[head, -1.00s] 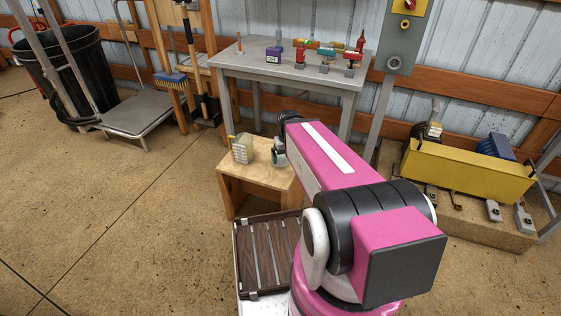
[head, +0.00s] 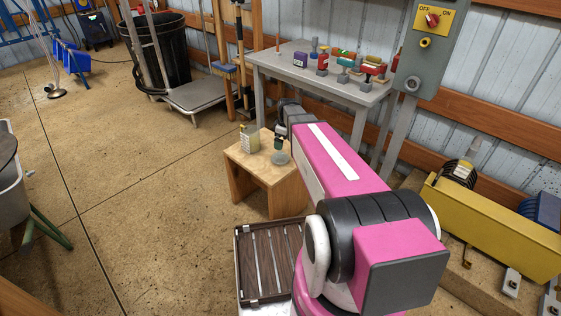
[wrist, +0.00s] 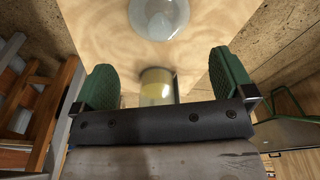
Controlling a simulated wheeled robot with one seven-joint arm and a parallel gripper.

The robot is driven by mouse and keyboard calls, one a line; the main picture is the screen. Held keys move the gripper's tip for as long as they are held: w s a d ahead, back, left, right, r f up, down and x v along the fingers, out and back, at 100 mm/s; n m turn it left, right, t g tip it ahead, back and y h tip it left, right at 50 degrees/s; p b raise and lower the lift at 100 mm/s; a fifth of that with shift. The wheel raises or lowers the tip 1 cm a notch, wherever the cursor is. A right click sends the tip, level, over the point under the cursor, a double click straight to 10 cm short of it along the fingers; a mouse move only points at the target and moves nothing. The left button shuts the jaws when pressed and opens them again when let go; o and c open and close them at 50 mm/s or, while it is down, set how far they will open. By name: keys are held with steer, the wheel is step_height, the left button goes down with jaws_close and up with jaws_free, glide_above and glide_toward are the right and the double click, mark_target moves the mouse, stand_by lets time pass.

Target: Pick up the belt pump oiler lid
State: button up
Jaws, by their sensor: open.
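A round, clear domed lid (wrist: 158,15) lies on the small wooden stool (wrist: 105,25), at the top of the wrist view. It shows as a pale disc in the head view (head: 281,158). A jar with yellowish contents (wrist: 156,86) stands on the same stool and is also in the head view (head: 250,138). My gripper (wrist: 164,70) is open and empty, with its green fingers apart above the stool. In the wrist view the jar shows between the fingers and the lid lies beyond the fingertips. My gripper is small and partly hidden by my arm in the head view.
A grey table (head: 300,73) holding several coloured parts stands behind the stool. A grey switch post (head: 425,50) and a yellow machine (head: 490,220) are at the right. A black bin (head: 155,50) and flat trolley (head: 195,95) stand at the back left. Floor left of the stool is clear.

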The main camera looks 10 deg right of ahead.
mark_target(280, 152)
steer(key=f, duration=0.4)
steer(key=shift+w+a+f, duration=0.15)
steer(key=shift+a, duration=0.25)
steer(key=shift+w+a+f, duration=0.1)
steer(key=shift+w+f, duration=0.05)
steer(key=shift+f, duration=1.45)
steer(key=shift+w+a+f, duration=0.1)
steer(key=shift+f, duration=1.45)
steer(key=c, duration=0.5)
